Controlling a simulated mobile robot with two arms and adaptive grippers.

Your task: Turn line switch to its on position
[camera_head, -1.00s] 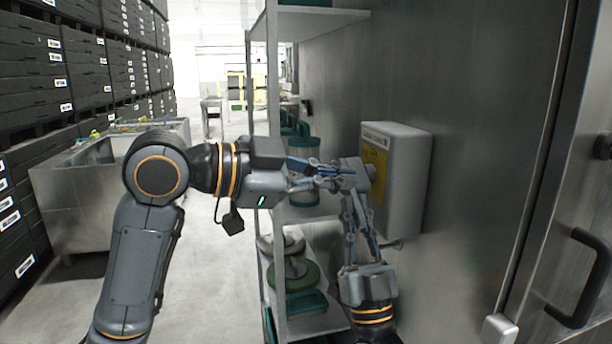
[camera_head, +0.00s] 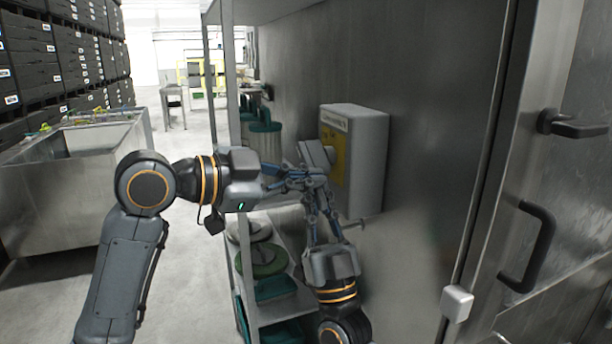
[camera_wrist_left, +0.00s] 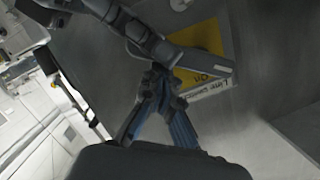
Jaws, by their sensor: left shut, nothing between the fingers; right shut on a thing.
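The line switch is a grey wall box (camera_head: 362,160) with a yellow plate on its front and a grey lever (camera_head: 316,153) standing out from it. In the left wrist view the lever (camera_wrist_left: 205,57) crosses the yellow plate (camera_wrist_left: 203,40), with "On" and "Line switch" lettering beside it. My right gripper (camera_head: 312,182) reaches up from below and is shut at the lever; its exact grip is hidden among the crossing fingers. My left gripper (camera_head: 285,176) comes in from the left, shut and empty, its tips close to the right fingers. Its tips (camera_wrist_left: 158,75) are just below the lever in the wrist view.
A shelf rack (camera_head: 232,125) with green-lidded containers and round green items stands behind the grippers. A steel door with a black handle (camera_head: 533,245) is at right. A steel basin (camera_head: 70,190) and stacked black crates (camera_head: 60,60) are at left, with open floor between.

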